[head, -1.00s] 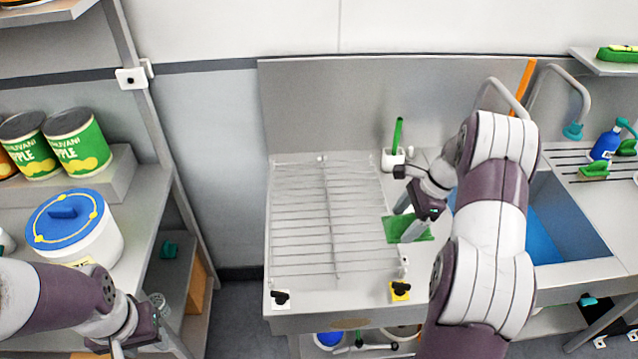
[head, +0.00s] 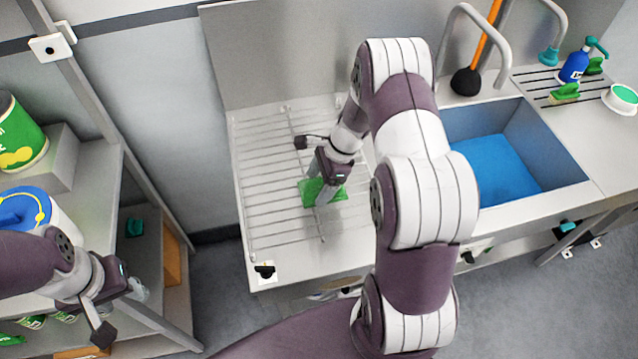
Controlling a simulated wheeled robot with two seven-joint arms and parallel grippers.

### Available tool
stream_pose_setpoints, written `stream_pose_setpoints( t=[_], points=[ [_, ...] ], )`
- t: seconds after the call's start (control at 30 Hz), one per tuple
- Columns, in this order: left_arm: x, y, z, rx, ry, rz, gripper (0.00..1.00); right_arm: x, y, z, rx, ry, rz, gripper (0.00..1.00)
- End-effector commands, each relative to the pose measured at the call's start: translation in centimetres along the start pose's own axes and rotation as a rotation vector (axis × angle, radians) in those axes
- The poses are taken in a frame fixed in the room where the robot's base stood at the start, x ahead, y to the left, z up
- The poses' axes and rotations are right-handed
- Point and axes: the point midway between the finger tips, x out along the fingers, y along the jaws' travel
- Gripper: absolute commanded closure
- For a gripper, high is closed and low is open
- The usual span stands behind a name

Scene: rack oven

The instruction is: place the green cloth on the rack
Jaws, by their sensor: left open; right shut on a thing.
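The green cloth (head: 309,188) is a small flat piece in the head view, over the right-hand part of the wire rack (head: 262,190). My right gripper (head: 323,192) points down and is shut on the cloth. I cannot tell whether the cloth touches the wires or hangs just above them. The rack lies flat on the steel counter left of the sink, and my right arm hides its right side. My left gripper (head: 121,312) is open and empty at the lower left, in front of the shelf unit.
The sink (head: 500,165) with a blue bottom is right of my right arm. A tap (head: 473,35), a plunger (head: 465,82) and a blue bottle (head: 573,68) stand behind and beside it. Shelves at left hold a green can (head: 18,138) and a blue-lidded pot (head: 62,222).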

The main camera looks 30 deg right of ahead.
Motion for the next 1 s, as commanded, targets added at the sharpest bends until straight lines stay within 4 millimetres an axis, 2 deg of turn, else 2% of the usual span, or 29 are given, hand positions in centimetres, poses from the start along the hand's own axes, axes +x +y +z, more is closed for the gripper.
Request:
stream_pose_setpoints(
  t=[0.03,0.17,0.47,0.5,0.57,0.77,0.87,1.0],
  points=[
    [-0.6,0.0,-0.1,0.0,0.0,0.0,0.55,0.7,0.1,-0.3,0.003,-0.001,0.005,0.42],
    [-0.8,0.0,-0.1,0.0,0.0,0.0,0.55,2.1,0.0,-0.9,0.0,-0.001,0.001,0.42],
    [-0.4,0.0,0.0,0.0,0.0,0.0,0.55,2.5,0.0,-1.1,0.0,0.0,0.001,0.42],
    [-0.4,0.0,0.0,0.0,0.0,0.0,0.55,2.5,0.0,-1.1,0.0,0.0,0.001,0.17],
    [-0.5,0.0,-0.1,0.0,0.0,0.0,0.55,2.5,0.0,-1.1,0.0,0.0,0.001,0.0],
    [-0.5,0.0,-0.1,0.0,0.0,0.0,0.55,2.4,0.0,-1.0,0.0,-0.001,0.0,0.0],
    [-0.4,0.0,-0.1,0.0,0.001,0.0,0.55,1.7,-0.1,-1.0,0.0,-0.001,-0.003,0.0],
    [0.4,0.0,0.1,0.0,0.0,0.0,0.55,-1.4,-0.2,-1.1,0.0,0.0,-0.006,0.0]
  ],
)
